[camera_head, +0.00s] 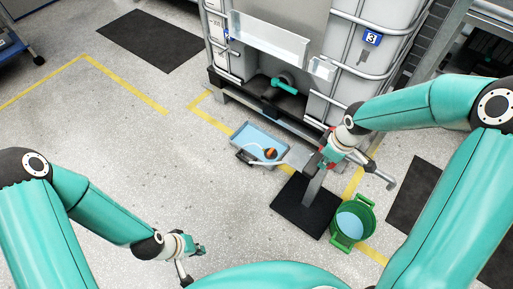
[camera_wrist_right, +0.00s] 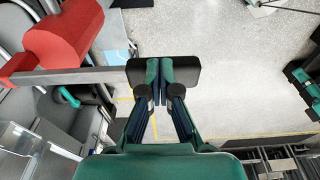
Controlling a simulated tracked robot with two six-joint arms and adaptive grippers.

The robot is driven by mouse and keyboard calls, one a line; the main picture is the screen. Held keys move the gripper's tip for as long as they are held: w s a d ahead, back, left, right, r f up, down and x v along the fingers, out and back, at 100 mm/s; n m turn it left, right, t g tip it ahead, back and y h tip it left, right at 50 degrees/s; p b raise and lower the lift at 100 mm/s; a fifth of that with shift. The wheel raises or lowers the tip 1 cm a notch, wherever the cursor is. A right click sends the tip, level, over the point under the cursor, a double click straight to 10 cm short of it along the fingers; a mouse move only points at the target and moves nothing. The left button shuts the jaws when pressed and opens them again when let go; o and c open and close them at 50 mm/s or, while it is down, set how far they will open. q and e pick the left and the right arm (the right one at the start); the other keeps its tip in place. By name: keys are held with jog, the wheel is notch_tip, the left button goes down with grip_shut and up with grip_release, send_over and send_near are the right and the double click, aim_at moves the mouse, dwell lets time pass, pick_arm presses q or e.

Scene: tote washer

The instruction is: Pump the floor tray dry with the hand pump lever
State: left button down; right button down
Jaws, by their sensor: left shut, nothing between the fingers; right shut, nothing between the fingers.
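The shallow blue floor tray (camera_head: 240,134) lies on the floor before the large caged tank, with an orange-brown round thing in it. The hand pump's grey post (camera_head: 313,188) stands on a black base plate (camera_head: 290,212). In the right wrist view the red pump head (camera_wrist_right: 66,38) carries a grey lever bar (camera_wrist_right: 90,76) ending at a black grip (camera_wrist_right: 190,72). My right gripper (camera_head: 322,160) is shut and empty at the pump; its fingertips (camera_wrist_right: 160,70) overlap the black grip. Contact cannot be told. My left gripper (camera_head: 197,250) is shut and empty, low at the left, away from the pump.
A green bucket (camera_head: 368,211) with light-blue liquid stands right of the pump base. The caged tank (camera_head: 345,85) rises behind the tray. Black mats (camera_head: 150,40) lie on the floor, with yellow lines (camera_head: 125,83). The floor left of the tray is clear.

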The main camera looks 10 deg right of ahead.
notch_tip(320, 180, up, 7)
jog(key=p, duration=0.5)
jog(key=c, duration=1.8)
grip_release()
jog(key=shift+c, duration=0.2)
